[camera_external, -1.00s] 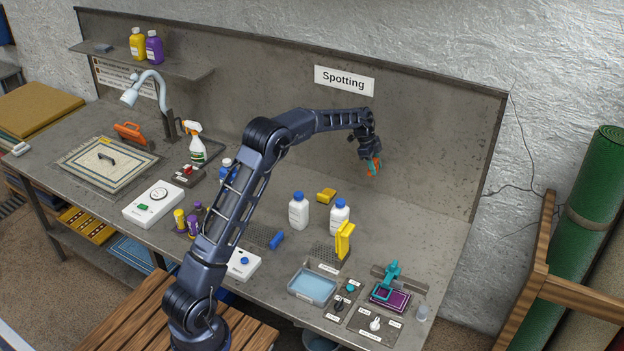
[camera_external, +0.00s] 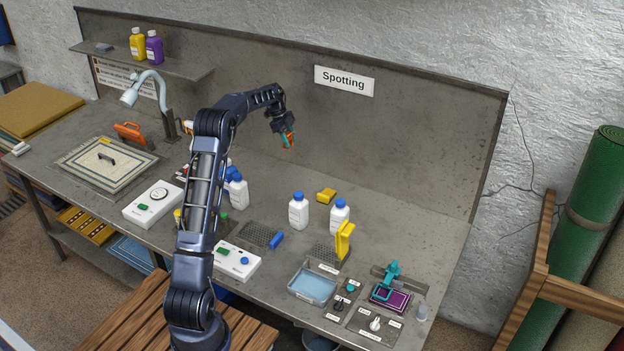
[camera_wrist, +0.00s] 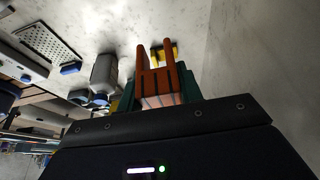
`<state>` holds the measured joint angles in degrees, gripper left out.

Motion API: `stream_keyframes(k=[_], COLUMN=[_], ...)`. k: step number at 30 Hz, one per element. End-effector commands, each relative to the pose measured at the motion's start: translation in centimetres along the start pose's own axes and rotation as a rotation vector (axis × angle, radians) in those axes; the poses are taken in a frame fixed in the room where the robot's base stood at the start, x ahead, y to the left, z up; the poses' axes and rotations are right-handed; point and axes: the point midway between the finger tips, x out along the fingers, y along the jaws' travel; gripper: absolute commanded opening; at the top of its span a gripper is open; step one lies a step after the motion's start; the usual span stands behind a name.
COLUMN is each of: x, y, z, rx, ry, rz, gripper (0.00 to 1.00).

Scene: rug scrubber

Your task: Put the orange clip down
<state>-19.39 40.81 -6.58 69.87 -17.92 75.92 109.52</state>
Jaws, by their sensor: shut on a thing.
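The orange clip (camera_wrist: 157,80) sits between the green fingertips of my gripper (camera_wrist: 158,92) in the wrist view, with its prongs pointing away from the gripper. In the external view my gripper (camera_external: 288,138) is shut on the orange clip (camera_external: 290,141) and holds it in the air, in front of the back panel and above the rear of the bench (camera_external: 400,235). Part of the clip is hidden by the fingers.
A blue tray (camera_external: 312,284) lies at the front. An orange-handled tool (camera_external: 131,135) stands at the left.

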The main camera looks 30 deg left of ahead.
Motion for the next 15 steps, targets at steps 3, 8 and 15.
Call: stream_keyframes(k=[3,8,15], x=[-0.8,-0.1,4.3], y=[0.5,0.7,0.8], z=[1.8,2.9,4.8], rx=[-0.001,0.000,0.000], ry=[0.001,0.003,0.002], rz=[0.000,0.002,0.003], gripper=[0.14,0.14,0.14])
